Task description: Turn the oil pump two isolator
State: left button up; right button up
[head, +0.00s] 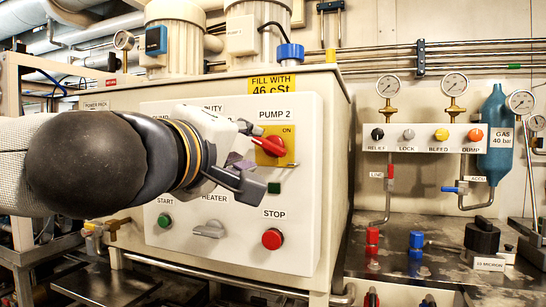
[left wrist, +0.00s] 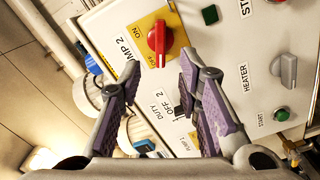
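The oil pump two isolator is a red rotary handle (head: 270,146) on a yellow plate under the PUMP 2 label, on the white panel. ON shows on the plate. In the head view the handle lies aslant, its left part close to my gripper. In the left wrist view the red handle (left wrist: 157,42) is just beyond and between the fingertips. My left gripper (head: 250,160) is open and empty, its fingers (left wrist: 160,72) apart on either side of the line to the handle. I see no clear contact. My right gripper is not in view.
A green START button (head: 164,220), a grey HEATER knob (head: 208,229), a red STOP button (head: 272,239) and a green lamp (head: 274,188) are on the same panel. My left arm hides its upper left. A valve strip (head: 425,136) and gauges are at right.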

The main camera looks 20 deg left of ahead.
aim_at(266, 146)
pick_arm(q)
jog(key=w, duration=0.8)
jog(key=shift+w+d, duration=0.15)
jog(key=shift+d, duration=0.05)
grip_shut()
